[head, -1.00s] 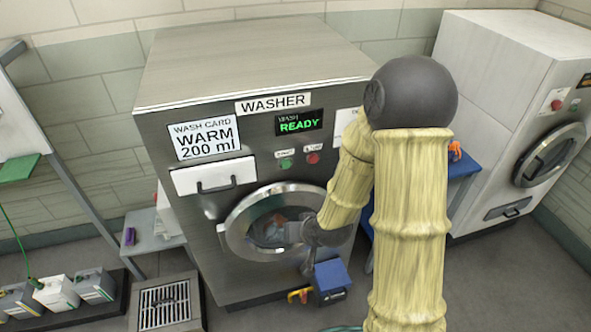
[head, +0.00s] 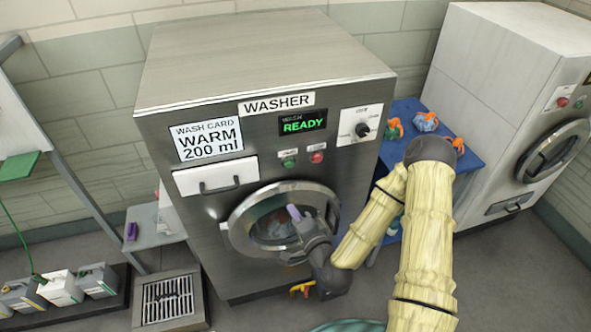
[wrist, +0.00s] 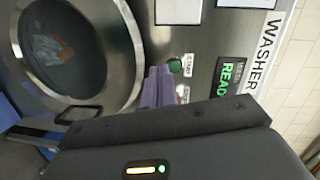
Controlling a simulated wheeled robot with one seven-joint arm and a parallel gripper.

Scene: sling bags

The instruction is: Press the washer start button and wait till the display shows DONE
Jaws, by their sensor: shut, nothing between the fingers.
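The washer (head: 262,62) is a grey metal machine with a WASHER label. Its display (head: 303,123) reads READY in green. A green button (head: 289,162), the start button by its colour, sits below the display beside a red button (head: 317,157). The green button also shows in the wrist view (wrist: 174,66). My gripper (head: 293,212) is shut and empty, its purple fingertips in front of the round door, below the buttons in the head view. In the wrist view the fingertips (wrist: 158,72) appear just left of the green button. I cannot tell the gap, but no contact is clear.
The round door (head: 232,222) is closed with laundry behind its glass. A dial (head: 362,130) is at the panel's right. A blue table (head: 398,150) with colourful bundles stands between the washer and a white machine (head: 480,80). A floor drain (head: 167,300) lies front left.

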